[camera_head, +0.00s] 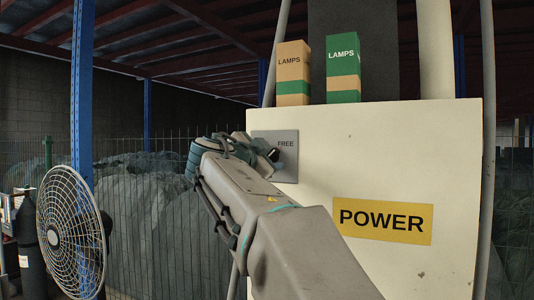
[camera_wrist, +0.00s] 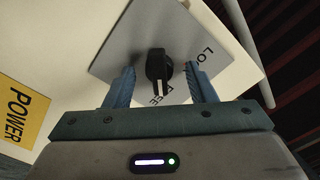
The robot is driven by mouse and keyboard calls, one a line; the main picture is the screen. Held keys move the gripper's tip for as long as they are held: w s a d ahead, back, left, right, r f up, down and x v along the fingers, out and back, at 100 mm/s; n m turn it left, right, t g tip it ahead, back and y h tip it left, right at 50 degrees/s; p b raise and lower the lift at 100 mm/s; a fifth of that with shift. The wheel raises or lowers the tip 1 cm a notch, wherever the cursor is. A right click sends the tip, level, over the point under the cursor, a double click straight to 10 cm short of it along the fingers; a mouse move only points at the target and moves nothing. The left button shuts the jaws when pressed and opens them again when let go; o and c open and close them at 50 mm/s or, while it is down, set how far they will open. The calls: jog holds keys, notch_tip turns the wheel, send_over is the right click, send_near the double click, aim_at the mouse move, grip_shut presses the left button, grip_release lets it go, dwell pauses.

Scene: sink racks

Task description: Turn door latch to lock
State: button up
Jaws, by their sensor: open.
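The door latch (camera_wrist: 159,68) is a black rotary knob with a pale pointer line, seen in the wrist view on a grey plate (camera_wrist: 124,35). The plate carries lettering, partly hidden, that reads like "LOCK" and "FREE"; the pale line lies on the side towards "FREE". In the head view the plate (camera_head: 288,165) is on the cream cabinet door (camera_head: 400,130), with "FREE" readable and the knob mostly hidden by my arm. My gripper (camera_wrist: 163,82) is open, its two fingers on either side of the knob with gaps on both sides. It holds nothing.
A yellow POWER label (camera_head: 382,221) is on the door. Two LAMPS boxes, one tan (camera_head: 293,73) and one green (camera_head: 343,68), stand on top of the cabinet. A fan (camera_head: 70,232) and a blue post (camera_head: 82,90) stand at left, before a wire fence.

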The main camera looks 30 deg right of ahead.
jog(key=c, duration=1)
jog(key=shift+o, duration=0.2)
jog(key=shift+n+b, duration=0.3)
jog(key=n+b, duration=0.4)
jog(key=n, duration=0.8)
jog(key=shift+r+n, duration=0.15)
jog(key=shift+n, duration=0.15)
jog(key=n, duration=0.4)
jog(key=shift+a+n, duration=0.1)
jog(key=shift+n, duration=0.2)
